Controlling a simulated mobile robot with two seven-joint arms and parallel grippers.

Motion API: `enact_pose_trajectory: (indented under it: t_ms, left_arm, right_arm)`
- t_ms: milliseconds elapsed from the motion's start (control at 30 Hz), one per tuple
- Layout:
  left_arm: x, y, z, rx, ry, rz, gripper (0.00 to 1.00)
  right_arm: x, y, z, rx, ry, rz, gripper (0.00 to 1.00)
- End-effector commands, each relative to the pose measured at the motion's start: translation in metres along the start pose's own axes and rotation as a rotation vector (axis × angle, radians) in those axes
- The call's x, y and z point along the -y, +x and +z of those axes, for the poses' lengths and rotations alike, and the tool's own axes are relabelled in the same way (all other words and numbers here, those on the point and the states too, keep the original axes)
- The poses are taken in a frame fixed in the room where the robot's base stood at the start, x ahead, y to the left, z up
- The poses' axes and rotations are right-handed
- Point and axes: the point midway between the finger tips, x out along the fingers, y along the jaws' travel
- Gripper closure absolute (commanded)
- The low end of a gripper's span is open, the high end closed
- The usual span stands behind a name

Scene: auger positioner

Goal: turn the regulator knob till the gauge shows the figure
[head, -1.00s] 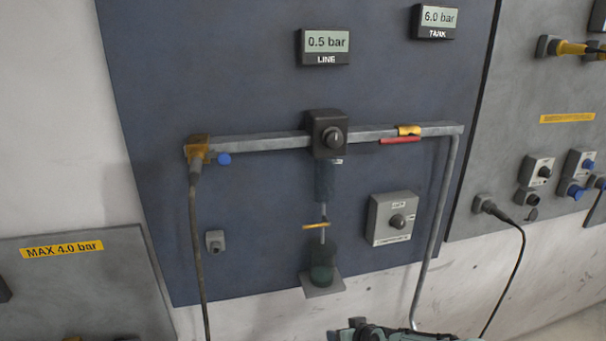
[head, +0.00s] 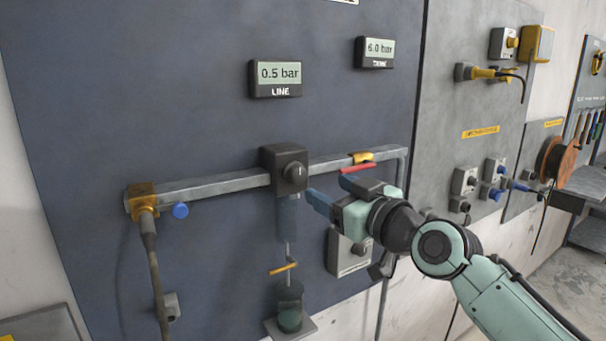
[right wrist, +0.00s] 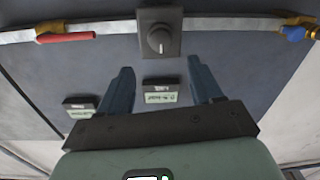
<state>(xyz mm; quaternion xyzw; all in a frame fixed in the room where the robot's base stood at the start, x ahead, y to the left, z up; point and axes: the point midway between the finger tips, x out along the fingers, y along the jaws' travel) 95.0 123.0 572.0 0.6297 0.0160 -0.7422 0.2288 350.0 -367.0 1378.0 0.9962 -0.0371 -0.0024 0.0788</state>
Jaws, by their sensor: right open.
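The regulator is a black box with a round knob (head: 294,172) on the grey pipe; its white mark points roughly upward. The LINE gauge (head: 277,75) above it reads 0.5 bar. My right gripper (head: 330,194) is open and empty, just right of and below the knob in the head view, its blue fingers apart. In the right wrist view, the knob (right wrist: 160,40) lies beyond the fingertips, roughly centred between them and not touched. The left gripper is not in view.
The TANK gauge (head: 375,50) reads 6.0 bar. A red lever (head: 358,168) on a yellow valve sits on the pipe close to my right gripper. A grey switch box (head: 345,262) is behind and below my arm. A blue knob (head: 181,210) hangs below the pipe at left.

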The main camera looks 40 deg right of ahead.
Motion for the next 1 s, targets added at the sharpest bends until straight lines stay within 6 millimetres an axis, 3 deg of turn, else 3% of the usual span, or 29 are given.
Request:
enact_pose_trajectory:
  t_ms: [200, 400, 833, 867, 1000]
  left_arm:
    - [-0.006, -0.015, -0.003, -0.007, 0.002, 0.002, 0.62]
    - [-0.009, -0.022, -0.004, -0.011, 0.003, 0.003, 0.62]
    - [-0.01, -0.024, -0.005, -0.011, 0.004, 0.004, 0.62]
    - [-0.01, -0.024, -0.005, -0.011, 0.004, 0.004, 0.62]
    - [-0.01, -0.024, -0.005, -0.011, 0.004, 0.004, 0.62]
  right_arm:
    - [0.001, 0.049, -0.001, 0.002, 0.002, -0.002, 0.35]
    - [0.0, 0.077, -0.001, 0.0, 0.002, 0.0, 0.35]
    - [0.0, 0.088, 0.0, 0.0, 0.001, 0.0, 0.35]
    - [0.0, 0.088, 0.0, 0.0, 0.001, 0.0, 0.38]
    - [0.0, 0.088, 0.0, 0.0, 0.001, 0.0, 0.84]
